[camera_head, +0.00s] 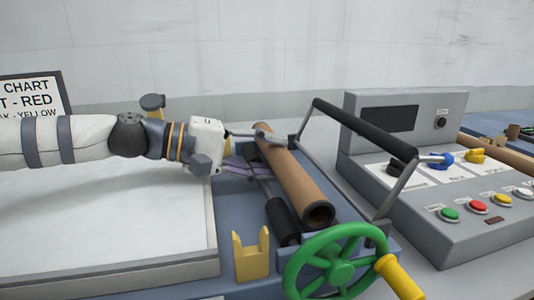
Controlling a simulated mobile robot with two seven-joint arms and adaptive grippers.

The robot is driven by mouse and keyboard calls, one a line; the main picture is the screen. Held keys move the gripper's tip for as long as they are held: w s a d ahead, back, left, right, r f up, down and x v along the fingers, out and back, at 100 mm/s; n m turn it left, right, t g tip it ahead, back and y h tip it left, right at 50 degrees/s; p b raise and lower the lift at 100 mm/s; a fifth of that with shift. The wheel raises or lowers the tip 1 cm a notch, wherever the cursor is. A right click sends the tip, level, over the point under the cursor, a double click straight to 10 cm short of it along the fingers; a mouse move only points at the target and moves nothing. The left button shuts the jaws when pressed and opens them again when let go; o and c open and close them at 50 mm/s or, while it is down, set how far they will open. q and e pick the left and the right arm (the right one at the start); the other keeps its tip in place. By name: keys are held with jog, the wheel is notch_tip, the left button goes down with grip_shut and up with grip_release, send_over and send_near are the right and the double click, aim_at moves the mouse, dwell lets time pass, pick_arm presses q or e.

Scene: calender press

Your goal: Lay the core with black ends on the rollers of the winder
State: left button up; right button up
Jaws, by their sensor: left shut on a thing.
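The core (290,170) is a brown tube with a dark ring at its near end; its far end shows no clear colour. My left gripper (266,153) comes in from the left and is shut on the core near its far end, one finger above and one below. The core slants over the blue winder (232,215). A black roller (281,222) of the winder shows beneath and left of the core. I cannot tell whether the core touches the rollers. My right gripper is not in view.
A green handwheel (335,265) with a yellow handle and a yellow bracket (251,258) stand at the front. A black bar (363,128) on grey arms rises right of the core, beside a grey control panel (440,200). Another brown tube (500,158) lies at far right.

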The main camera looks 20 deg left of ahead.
pick_arm(q)
jog(key=shift+f, duration=0.45)
jog(key=o, duration=1.3)
jog(key=v, duration=0.6)
jog(key=shift+s+a+r, duration=0.2)
jog(key=shift+a, duration=0.1)
jog(key=shift+s+a, duration=0.4)
jog(key=shift+a, duration=0.05)
